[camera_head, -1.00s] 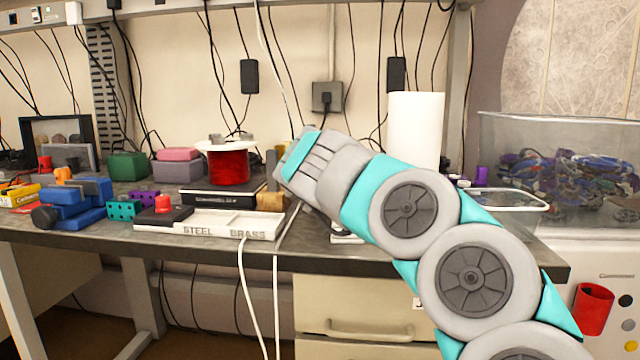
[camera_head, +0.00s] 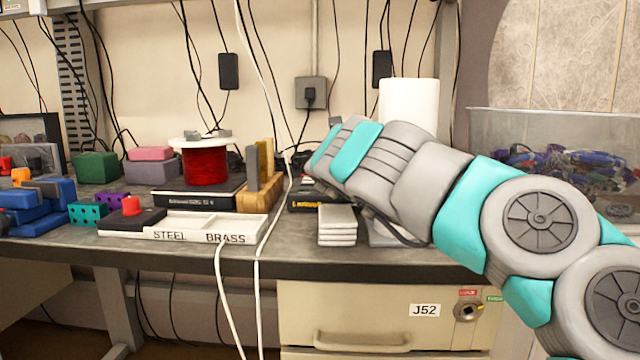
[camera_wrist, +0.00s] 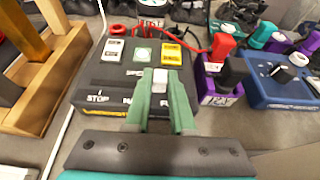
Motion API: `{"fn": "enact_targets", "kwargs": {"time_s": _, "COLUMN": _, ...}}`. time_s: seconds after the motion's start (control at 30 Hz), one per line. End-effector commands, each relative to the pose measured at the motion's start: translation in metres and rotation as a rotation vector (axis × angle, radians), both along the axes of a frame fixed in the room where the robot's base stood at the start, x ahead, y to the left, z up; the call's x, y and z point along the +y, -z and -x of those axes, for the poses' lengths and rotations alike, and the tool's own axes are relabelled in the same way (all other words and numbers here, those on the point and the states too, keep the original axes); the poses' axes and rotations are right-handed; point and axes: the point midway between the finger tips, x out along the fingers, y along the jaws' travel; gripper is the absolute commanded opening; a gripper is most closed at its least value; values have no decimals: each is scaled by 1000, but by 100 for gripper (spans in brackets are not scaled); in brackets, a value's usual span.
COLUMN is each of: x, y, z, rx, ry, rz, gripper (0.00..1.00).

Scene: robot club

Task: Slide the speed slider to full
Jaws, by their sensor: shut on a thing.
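The dark control box (camera_wrist: 112,76) lies below my gripper in the wrist view. Its top carries white and yellow labels and a partly hidden word beginning "SPE". "STOP" is at the left of its front edge, then words beginning "HA" and "FU", partly covered by my fingers. My gripper (camera_wrist: 160,88) has its green fingers closed on a small pale slider knob (camera_wrist: 160,77), close to the "FU" word and far right of "STOP". In the head view the box (camera_head: 304,201) shows only a dark, yellow-marked edge behind my arm.
A wooden holder (camera_wrist: 45,85) stands left of the box, with a white cable (camera_wrist: 72,118) between. A purple block (camera_wrist: 218,88) and a blue box with a dial (camera_wrist: 280,80) stand close on the right. A white stack (camera_head: 337,226) sits at the bench's front.

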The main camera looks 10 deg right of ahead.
Motion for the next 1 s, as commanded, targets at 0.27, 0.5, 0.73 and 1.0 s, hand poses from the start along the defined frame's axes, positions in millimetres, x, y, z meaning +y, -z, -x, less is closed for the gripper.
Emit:
{"fn": "enact_targets", "kwargs": {"time_s": 0.27, "x": -14, "y": -1, "z": 4, "rx": -2, "ry": 0, "rz": 3, "gripper": 0}}
{"fn": "enact_targets", "kwargs": {"time_s": 0.5, "x": -14, "y": -1, "z": 4, "rx": -2, "ry": 0, "rz": 3, "gripper": 28}}
{"fn": "enact_targets", "kwargs": {"time_s": 0.73, "x": -13, "y": 0, "z": 4, "rx": -1, "ry": -1, "rz": 2, "gripper": 52}}
{"fn": "enact_targets", "kwargs": {"time_s": 1.0, "x": -12, "y": -1, "z": 5, "rx": -1, "ry": -2, "rz": 2, "gripper": 52}}
